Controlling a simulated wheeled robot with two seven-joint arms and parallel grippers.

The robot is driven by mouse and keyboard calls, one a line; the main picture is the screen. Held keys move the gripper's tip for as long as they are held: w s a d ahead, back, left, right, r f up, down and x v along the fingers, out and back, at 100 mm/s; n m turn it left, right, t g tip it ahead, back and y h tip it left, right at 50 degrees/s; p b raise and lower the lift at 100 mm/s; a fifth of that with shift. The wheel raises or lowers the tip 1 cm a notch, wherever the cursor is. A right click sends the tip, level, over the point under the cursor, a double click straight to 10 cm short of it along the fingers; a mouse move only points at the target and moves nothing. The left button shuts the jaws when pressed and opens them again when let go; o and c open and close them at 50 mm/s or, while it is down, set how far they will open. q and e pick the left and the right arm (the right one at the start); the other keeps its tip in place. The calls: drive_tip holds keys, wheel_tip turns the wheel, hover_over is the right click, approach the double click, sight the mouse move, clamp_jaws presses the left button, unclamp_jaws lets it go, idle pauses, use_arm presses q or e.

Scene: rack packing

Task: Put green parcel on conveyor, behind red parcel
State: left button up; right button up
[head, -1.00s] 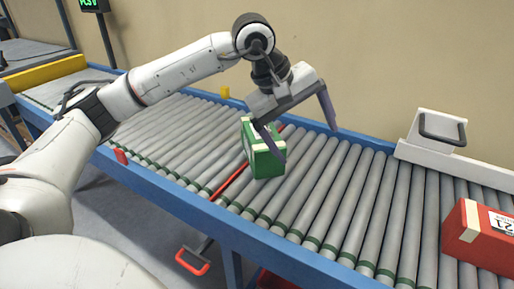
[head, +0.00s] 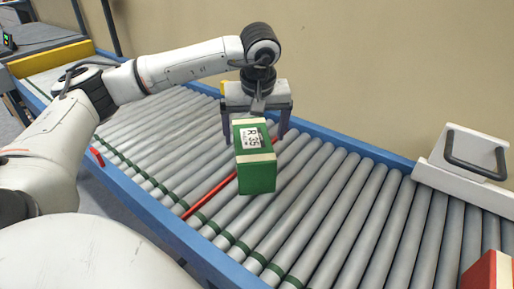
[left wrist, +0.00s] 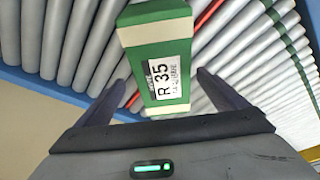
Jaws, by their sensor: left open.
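The red parcel (head: 488,274) is at the lower right of the head view, cut off by the edge. My right gripper is out of view.
A red strip (head: 208,194) crosses the rollers left of the green parcel. Blue rails (head: 150,205) edge the conveyor. A white unit with a dark handle (head: 470,160) stands at the far rail. Rollers between the two parcels are clear.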

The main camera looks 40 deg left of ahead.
use_arm(q)
drive_tip(key=x, duration=0.4)
drive_tip(key=b+x, duration=0.1)
drive_tip(key=x, duration=0.2)
drive_tip(key=shift+s+a, duration=0.15)
drive_tip(key=shift+a, duration=0.1)
drive_tip(key=shift+r, duration=0.15)
drive_tip(key=c, duration=1.5)
